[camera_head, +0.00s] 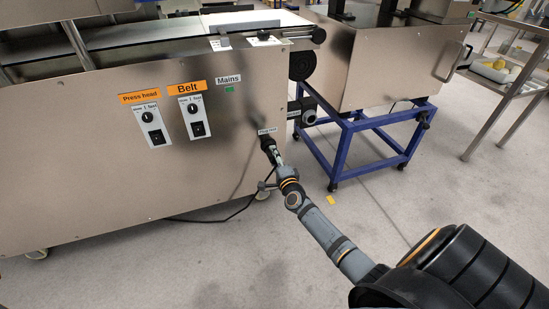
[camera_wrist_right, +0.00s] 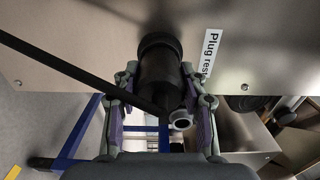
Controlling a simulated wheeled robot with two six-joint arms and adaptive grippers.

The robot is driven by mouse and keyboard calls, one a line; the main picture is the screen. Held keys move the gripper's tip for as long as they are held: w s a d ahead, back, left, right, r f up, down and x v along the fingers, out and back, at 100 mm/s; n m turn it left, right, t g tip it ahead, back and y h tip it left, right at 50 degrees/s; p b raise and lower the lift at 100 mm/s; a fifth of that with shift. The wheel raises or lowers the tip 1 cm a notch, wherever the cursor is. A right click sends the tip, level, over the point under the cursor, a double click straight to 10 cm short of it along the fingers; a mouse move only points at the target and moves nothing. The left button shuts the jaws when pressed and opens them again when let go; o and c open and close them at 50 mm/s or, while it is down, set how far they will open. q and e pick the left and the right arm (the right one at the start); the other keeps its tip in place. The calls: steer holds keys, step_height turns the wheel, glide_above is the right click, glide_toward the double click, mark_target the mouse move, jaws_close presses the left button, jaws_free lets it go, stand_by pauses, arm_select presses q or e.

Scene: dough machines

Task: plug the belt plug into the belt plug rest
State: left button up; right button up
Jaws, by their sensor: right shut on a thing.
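The belt plug (camera_wrist_right: 161,85) is a black cylinder with a wider ribbed collar at its far end. My right gripper (camera_wrist_right: 160,72) is shut on it, one finger on each side. In the head view my right gripper (camera_head: 277,159) is at the steel side panel, just below the "Plug rest" label (camera_head: 267,131). The label also shows beside the collar in the wrist view (camera_wrist_right: 211,52). The plug's far end meets the panel at the belt plug rest, which is hidden behind it. I cannot tell how deeply it is seated. My left gripper is not in view.
A black cable (camera_wrist_right: 70,68) runs left from the plug. The steel panel (camera_head: 90,190) carries Press head and Belt switches (camera_head: 194,118) and a green Mains light (camera_head: 229,90). A blue wheeled frame (camera_head: 345,150) stands to the right. The floor in front is clear.

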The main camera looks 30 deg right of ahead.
steer(key=o, duration=1.6)
steer(key=shift+s, duration=0.25)
steer(key=shift+p+v, duration=0.75)
steer(key=shift+v, duration=1.25)
steer(key=shift+s, duration=0.15)
steer(key=v, duration=1.1)
steer(key=shift+s+a, duration=0.1)
steer(key=shift+s, duration=0.3)
